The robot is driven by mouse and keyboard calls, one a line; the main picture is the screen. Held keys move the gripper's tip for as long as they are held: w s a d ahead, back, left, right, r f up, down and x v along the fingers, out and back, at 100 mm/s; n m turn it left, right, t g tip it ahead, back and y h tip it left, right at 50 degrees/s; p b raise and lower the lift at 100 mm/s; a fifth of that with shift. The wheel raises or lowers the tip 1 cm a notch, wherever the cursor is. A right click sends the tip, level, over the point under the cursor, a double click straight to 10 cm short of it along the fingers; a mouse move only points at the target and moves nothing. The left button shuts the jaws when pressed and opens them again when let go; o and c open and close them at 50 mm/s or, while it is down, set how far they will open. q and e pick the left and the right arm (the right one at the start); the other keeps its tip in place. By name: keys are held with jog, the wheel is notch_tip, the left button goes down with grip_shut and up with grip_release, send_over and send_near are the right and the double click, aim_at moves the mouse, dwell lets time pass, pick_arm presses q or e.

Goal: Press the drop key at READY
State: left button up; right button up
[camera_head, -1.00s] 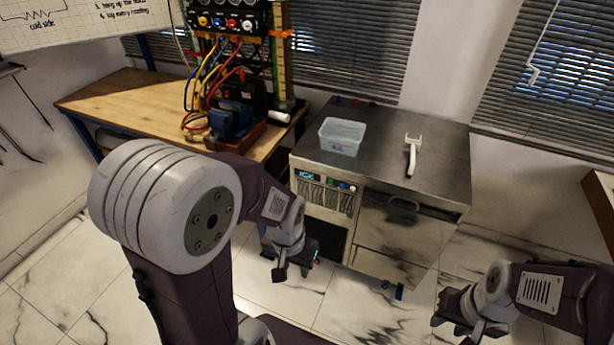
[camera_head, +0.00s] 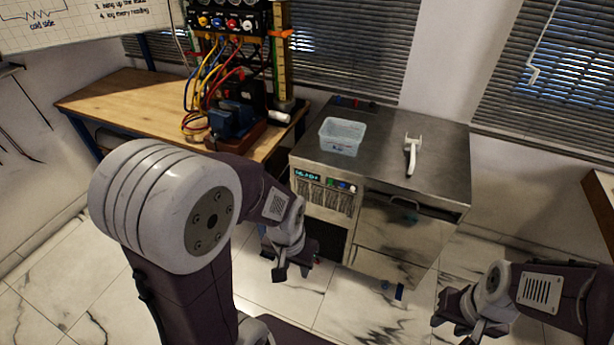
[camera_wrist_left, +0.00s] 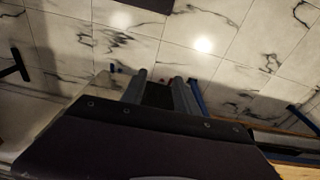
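The steel cabinet (camera_head: 395,235) stands in the middle of the head view. Its front panel has a small lit display (camera_head: 306,175), too small to read surely, with a green key (camera_head: 331,183), a blue key (camera_head: 343,186) and a red key (camera_head: 353,189) beside it. I cannot tell which is the drop key. My left gripper (camera_head: 291,271) hangs below and left of the panel, apart from the keys, fingers apart and empty. Its fingers also show in the left wrist view (camera_wrist_left: 162,92) over the tiled floor. My right gripper (camera_head: 461,325) is low at the right, open and empty.
A clear plastic tub (camera_head: 342,137) and a white tool (camera_head: 411,154) lie on the cabinet top. A wooden bench (camera_head: 130,105) with cabled gear stands behind left. The cabinet's handled front (camera_head: 402,214) has a dark gap at its top.

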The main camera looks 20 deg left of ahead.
dwell(0.3)
pick_arm(q)
grip_shut()
jog(key=shift+w, duration=0.1)
dwell(1.5)
